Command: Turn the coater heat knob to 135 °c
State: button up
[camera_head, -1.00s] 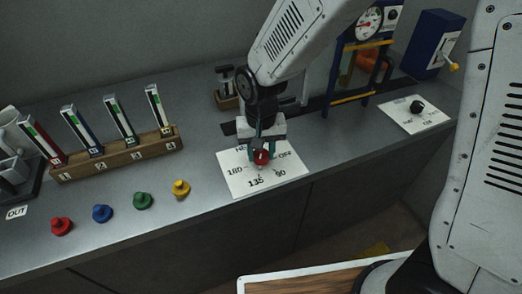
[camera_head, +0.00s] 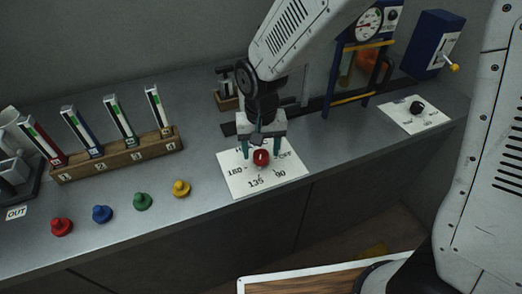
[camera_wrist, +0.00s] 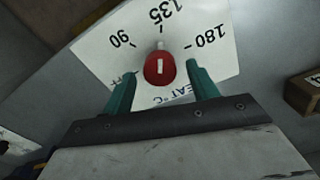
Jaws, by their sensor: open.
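The red heat knob (camera_head: 261,158) stands on a white dial card on the counter, and also shows in the wrist view (camera_wrist: 160,68). The dial card (camera_head: 234,184) has marks OFF, 90, 135 and 180. In the wrist view a small pale pointer (camera_wrist: 160,44) on the knob faces the 135 mark. My gripper (camera_head: 263,149) is open above and behind the knob. In the wrist view my gripper's two green fingers (camera_wrist: 160,74) are spread wide, one on each side of the knob, with gaps between. Part of the card's heading is hidden by the gripper.
A second card with a black knob (camera_head: 417,106) lies to the right. A blue frame with a gauge (camera_head: 368,22) and a blue lever box (camera_head: 434,43) stand behind. A wooden rack (camera_head: 115,160) and several coloured knobs, including a yellow one (camera_head: 181,188), are at left.

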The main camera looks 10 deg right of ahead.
aim_at(261, 154)
notch_tip(261, 154, up, 7)
jog(key=shift+f, duration=0.2)
dwell(0.5)
jog(key=s+d+r, duration=0.6)
jog(key=s+d, duration=0.4)
jog(key=s+d+r+t, duration=0.1)
jog(key=s+d+r, duration=0.5)
jog(key=s+d, duration=0.3)
jog(key=shift+s+d, duration=0.35)
jog(key=shift+d, duration=0.6)
